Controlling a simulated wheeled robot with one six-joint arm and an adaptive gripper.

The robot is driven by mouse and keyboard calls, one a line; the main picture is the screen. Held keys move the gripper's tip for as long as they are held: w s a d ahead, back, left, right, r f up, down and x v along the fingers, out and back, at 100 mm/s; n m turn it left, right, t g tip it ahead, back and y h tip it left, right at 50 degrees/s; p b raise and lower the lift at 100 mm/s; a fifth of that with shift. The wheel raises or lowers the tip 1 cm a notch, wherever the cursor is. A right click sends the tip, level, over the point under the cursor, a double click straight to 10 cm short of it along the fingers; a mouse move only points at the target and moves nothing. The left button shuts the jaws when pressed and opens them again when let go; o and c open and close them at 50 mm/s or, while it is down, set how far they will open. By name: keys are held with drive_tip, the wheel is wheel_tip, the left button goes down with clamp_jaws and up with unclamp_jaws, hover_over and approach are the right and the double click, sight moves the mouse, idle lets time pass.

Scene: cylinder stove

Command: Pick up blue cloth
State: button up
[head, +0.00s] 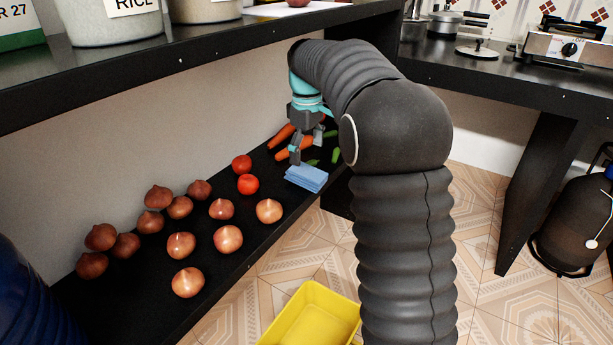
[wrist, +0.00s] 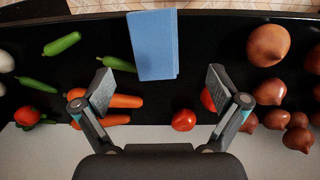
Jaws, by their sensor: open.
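The blue cloth (head: 307,177) is a folded light-blue stack lying on the black lower shelf (head: 205,262), near its front edge. In the wrist view the blue cloth (wrist: 153,45) is a flat rectangle at the top centre, beyond the fingertips. My gripper (head: 307,150) hangs over the shelf just behind and above the cloth in the head view. In the wrist view my gripper (wrist: 160,84) is open and empty, with one finger on each side of the space before the cloth. It appears apart from the cloth.
Carrots (head: 283,136) and green chillies (head: 335,155) lie beyond the cloth. Two tomatoes (head: 248,184) and several onions (head: 228,239) lie left of it. An upper shelf (head: 150,73) overhangs the back. A yellow crate (head: 313,315) stands on the floor in front.

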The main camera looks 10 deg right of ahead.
sight(306, 171)
drive_tip(key=shift+w, duration=0.4)
drive_tip(key=shift+w+f+n, duration=0.1)
drive_tip(key=shift+f+n, duration=0.2)
drive_tip(key=shift+f, duration=0.2)
drive_tip(key=shift+f+b, duration=0.7)
drive_tip(key=shift+f, duration=2.5)
drive_tip(key=c, duration=1.1)
